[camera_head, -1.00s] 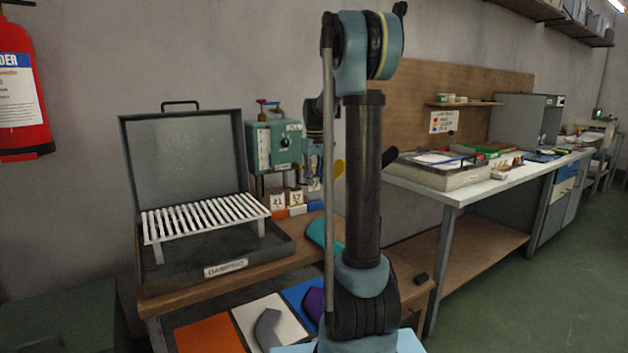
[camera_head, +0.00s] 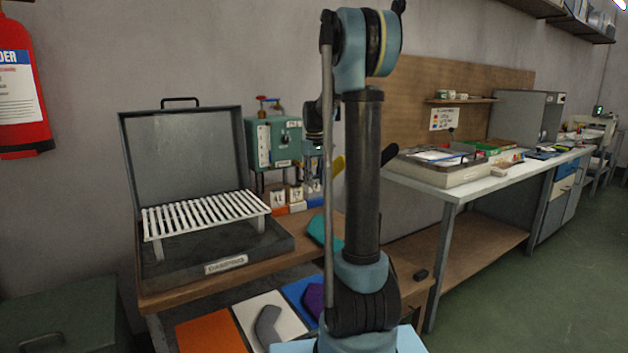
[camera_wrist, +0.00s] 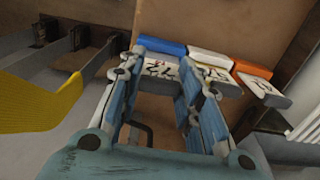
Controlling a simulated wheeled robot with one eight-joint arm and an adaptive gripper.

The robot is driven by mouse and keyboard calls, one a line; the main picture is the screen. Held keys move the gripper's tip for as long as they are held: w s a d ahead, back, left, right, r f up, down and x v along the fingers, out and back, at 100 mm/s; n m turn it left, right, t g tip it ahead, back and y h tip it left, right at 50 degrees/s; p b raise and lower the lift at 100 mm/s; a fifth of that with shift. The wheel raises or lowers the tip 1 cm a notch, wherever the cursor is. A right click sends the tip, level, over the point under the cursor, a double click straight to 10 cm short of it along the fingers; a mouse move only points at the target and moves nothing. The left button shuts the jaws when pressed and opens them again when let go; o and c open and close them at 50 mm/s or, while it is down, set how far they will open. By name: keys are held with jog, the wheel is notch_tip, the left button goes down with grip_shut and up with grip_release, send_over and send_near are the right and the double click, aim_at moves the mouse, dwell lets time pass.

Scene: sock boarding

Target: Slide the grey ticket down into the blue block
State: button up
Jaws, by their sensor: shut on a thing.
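The blue block (camera_wrist: 160,47) stands at one end of a row of blocks, near the top of the wrist view. It also shows low behind my arm in the head view (camera_head: 315,202). A pale grey ticket (camera_wrist: 160,69) with dark marks is between my fingertips, in front of the blue block in the wrist view. My gripper (camera_wrist: 161,66) is shut on this ticket. In the head view my arm link partly hides the gripper and ticket. I cannot tell whether the ticket's lower edge is inside the block's slot.
A white block (camera_wrist: 210,56) and an orange block (camera_wrist: 252,68) stand beside the blue one, each with a pale numbered ticket. A green machine (camera_head: 272,143) is behind the row. An open grey case with a white rack (camera_head: 205,213) is to the left.

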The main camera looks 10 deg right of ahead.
jog(key=shift+f, duration=0.95)
jog(key=o, duration=0.8)
jog(key=shift+o, duration=0.2)
jog(key=shift+r, duration=0.1)
notch_tip(320, 180, up, 12)
jog(key=shift+f, duration=0.15)
